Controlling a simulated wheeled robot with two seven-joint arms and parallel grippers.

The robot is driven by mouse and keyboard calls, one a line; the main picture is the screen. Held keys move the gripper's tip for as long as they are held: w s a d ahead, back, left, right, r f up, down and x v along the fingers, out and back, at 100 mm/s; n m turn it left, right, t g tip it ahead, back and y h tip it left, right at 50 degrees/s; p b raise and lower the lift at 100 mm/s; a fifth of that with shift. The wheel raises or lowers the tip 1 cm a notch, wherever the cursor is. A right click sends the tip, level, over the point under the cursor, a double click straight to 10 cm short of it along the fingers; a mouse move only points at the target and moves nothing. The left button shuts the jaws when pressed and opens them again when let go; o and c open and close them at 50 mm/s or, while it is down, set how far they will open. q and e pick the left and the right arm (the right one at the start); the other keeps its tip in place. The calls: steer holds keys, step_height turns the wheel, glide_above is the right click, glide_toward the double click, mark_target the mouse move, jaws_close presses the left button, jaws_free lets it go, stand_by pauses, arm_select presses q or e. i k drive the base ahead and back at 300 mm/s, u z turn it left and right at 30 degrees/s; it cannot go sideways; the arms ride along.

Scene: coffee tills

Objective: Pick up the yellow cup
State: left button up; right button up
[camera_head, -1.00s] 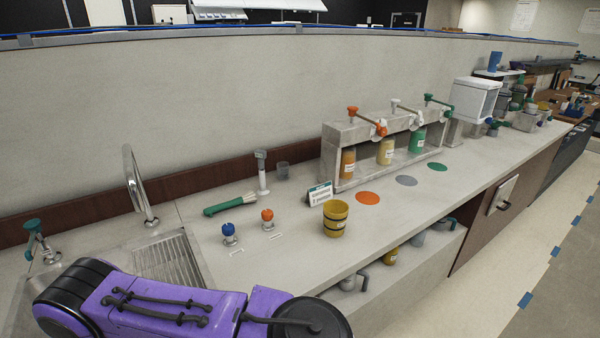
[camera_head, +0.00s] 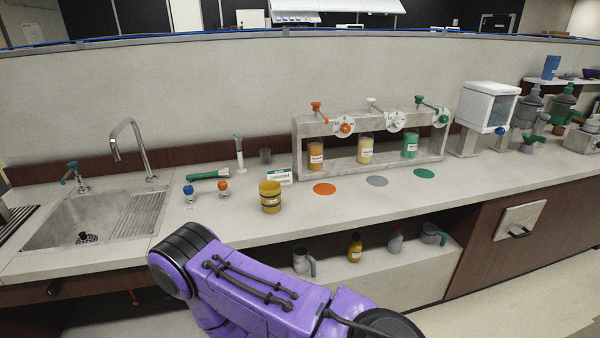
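The yellow cup (camera_head: 270,198) stands upright on the grey counter, with dark bands around it. It is left of the orange disc and in front of a small green-and-white sign. A purple arm link of mine crosses the bottom of the view, below and in front of the cup and apart from it. Neither gripper shows in the view.
A dispenser stand (camera_head: 300,145) holds orange, yellow and green containers behind the orange disc (camera_head: 324,189), grey disc (camera_head: 377,181) and green disc (camera_head: 424,174). A sink (camera_head: 70,222) is at left. Blue (camera_head: 188,190) and orange (camera_head: 223,186) knobs stand left of the cup. Pitchers and bottles fill a lower shelf (camera_head: 400,268).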

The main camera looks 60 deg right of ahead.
mark_target(271, 197)
steer(key=z, duration=1.8)
